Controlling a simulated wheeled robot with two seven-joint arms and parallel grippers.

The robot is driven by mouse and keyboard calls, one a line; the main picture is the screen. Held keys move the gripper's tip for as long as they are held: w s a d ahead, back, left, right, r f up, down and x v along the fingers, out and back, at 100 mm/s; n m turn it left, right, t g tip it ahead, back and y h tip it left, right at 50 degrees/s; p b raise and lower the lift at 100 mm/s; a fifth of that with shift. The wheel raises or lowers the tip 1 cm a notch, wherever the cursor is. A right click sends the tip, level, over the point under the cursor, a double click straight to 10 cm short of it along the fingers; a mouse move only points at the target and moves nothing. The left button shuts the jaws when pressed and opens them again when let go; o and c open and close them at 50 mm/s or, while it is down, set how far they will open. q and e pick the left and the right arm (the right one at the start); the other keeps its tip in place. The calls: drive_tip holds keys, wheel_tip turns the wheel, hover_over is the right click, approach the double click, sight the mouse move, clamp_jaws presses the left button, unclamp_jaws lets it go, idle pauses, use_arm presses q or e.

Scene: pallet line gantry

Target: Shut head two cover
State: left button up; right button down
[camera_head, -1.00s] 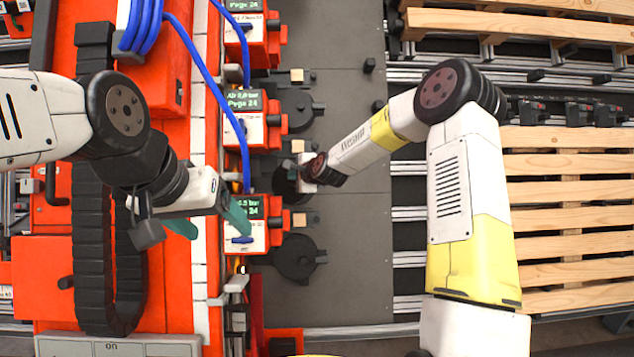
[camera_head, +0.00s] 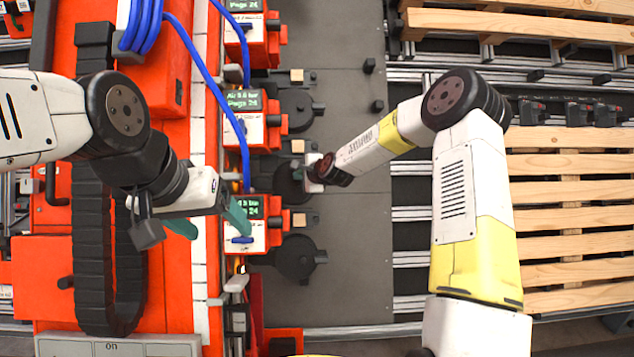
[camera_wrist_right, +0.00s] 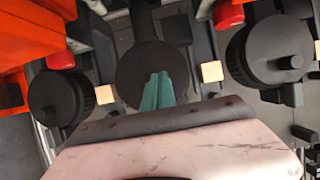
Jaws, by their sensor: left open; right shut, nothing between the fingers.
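Several red printer heads stand in a column in the head view, with round black parts beside them. My right gripper (camera_wrist_right: 158,90) is shut and empty, its teal fingers in front of the middle dark round part (camera_wrist_right: 150,62) in the wrist view. That part also shows in the head view (camera_head: 285,184), partly hidden by my right wrist. It looks flat, without the knob seen on its right neighbour (camera_wrist_right: 268,48). I cannot tell whether the fingers touch it, or read a number for head two. My left gripper (camera_head: 211,224) is open and empty over the red machine.
Small pale wooden-coloured blocks (camera_wrist_right: 212,71) sit beside the round parts. Another round black part (camera_head: 297,257) lies nearer. Blue hoses (camera_head: 205,75) run past the heads. A grey plate (camera_head: 345,240) right of the heads is mostly clear; wooden pallets (camera_head: 570,190) stand further right.

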drive_tip(key=shift+w+d+f, duration=0.2)
drive_tip(key=shift+w+d, duration=0.2)
drive_tip(key=shift+d, duration=0.05)
drive_tip(key=shift+w+d+f, duration=0.2)
drive_tip(key=shift+w+d, duration=0.2)
drive_tip(key=shift+d, duration=0.05)
drive_tip(key=shift+w+f, duration=0.1)
drive_tip(key=shift+w+d+f, duration=0.25)
drive_tip(key=shift+w+d, duration=0.15)
drive_tip(key=shift+w, duration=0.15)
drive_tip(key=s+r, duration=0.4)
drive_tip(key=s, duration=0.5)
drive_tip(key=shift+r, duration=0.35)
idle(0.6)
